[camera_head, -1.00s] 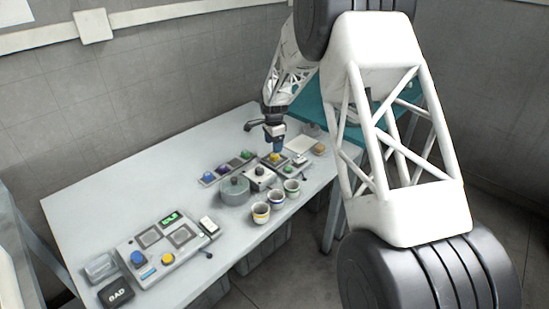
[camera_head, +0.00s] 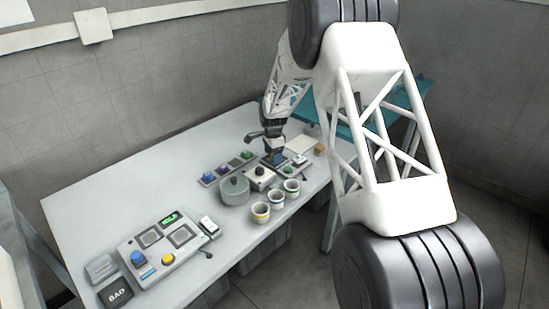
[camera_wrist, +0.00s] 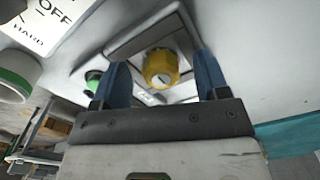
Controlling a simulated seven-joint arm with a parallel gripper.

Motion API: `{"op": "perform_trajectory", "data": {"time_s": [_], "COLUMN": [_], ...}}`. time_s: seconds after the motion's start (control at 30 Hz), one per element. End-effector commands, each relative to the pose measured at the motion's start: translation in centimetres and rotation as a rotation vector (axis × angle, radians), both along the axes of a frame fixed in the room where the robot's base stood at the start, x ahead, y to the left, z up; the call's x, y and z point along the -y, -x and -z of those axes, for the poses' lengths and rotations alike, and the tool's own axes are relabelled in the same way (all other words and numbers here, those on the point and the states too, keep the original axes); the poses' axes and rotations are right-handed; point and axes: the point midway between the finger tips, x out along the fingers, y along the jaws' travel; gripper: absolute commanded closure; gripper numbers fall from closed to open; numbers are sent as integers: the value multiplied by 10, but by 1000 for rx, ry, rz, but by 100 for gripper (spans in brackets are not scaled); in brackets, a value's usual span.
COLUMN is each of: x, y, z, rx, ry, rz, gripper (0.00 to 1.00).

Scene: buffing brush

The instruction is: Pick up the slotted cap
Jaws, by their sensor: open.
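My gripper (camera_wrist: 161,62) is open, with one blue finger on each side of the cap. Small gaps show between the cap and the fingers, and I cannot tell exactly how deep the fingertips reach. In the head view my gripper (camera_head: 274,158) is low over the far end of the table and hides the cap.
A green cap (camera_wrist: 93,80) sits close to the left finger. A control box with a black knob (camera_head: 260,172), a grey lidded pot (camera_head: 234,190) and three cups (camera_head: 276,199) stand nearby. A card (camera_head: 299,145) and a small orange block (camera_head: 320,149) lie beyond. The table's left middle is clear.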

Motion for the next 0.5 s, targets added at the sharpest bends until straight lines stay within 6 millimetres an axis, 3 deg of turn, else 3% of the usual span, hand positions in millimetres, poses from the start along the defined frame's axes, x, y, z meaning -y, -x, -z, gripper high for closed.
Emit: {"op": "perform_trajectory", "data": {"time_s": [0.5], "x": [0], "y": [0], "z": [0], "rx": [0], "ry": [0], "rz": [0], "gripper": [33]}}
